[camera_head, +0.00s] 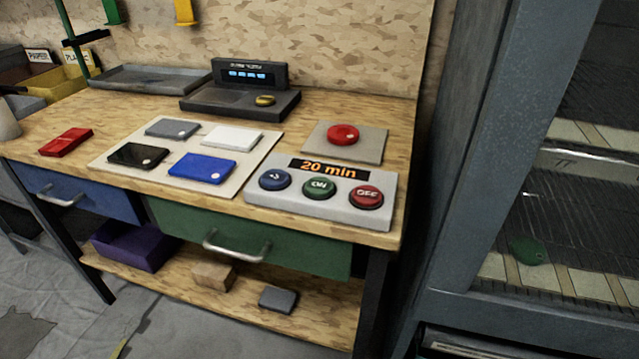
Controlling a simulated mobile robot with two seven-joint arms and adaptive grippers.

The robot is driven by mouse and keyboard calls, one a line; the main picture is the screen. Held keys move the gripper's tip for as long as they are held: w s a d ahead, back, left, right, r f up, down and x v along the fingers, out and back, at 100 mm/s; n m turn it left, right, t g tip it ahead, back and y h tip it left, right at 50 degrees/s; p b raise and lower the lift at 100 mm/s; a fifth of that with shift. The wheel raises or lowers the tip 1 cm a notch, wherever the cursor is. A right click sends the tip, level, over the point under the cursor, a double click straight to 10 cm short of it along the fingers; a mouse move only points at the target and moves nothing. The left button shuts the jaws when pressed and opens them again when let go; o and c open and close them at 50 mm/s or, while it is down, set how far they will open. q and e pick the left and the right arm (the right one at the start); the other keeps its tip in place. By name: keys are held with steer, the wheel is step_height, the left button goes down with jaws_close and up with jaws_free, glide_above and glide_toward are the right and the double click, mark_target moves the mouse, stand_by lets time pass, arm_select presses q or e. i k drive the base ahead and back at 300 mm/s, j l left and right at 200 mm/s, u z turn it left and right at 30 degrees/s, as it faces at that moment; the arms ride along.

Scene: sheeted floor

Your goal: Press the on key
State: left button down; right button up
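The green ON key (319,187) is the middle button on a light grey control box (290,212) near the front right of the workbench. A dark blue key (274,179) with an arrow-like mark is to its left, and a red OFF key (366,197) is to its right. The box's display (328,169) reads "20 min" in orange. Neither of my grippers is clearly visible in the head view. Nothing covers the ON key.
A red button on a grey plate (372,147) sits behind the box. Left of the box, a pale board (222,190) holds several coloured blocks. A dark scale-like device (241,100) stands behind. A grey metal rack frame (480,180) rises at right.

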mark_target(317, 186)
steer(key=j+z, duration=0.35)
steer(key=k+j+z, duration=0.1)
steer(key=z, duration=0.25)
steer(key=k+j+z, duration=0.15)
steer(key=j+z, duration=0.2)
steer(key=k+l+u, duration=0.1)
steer(key=l+u, duration=0.15)
steer(key=k+l+u, duration=0.2)
steer(key=i+j+z, duration=0.3)
steer(key=j+z, duration=0.15)
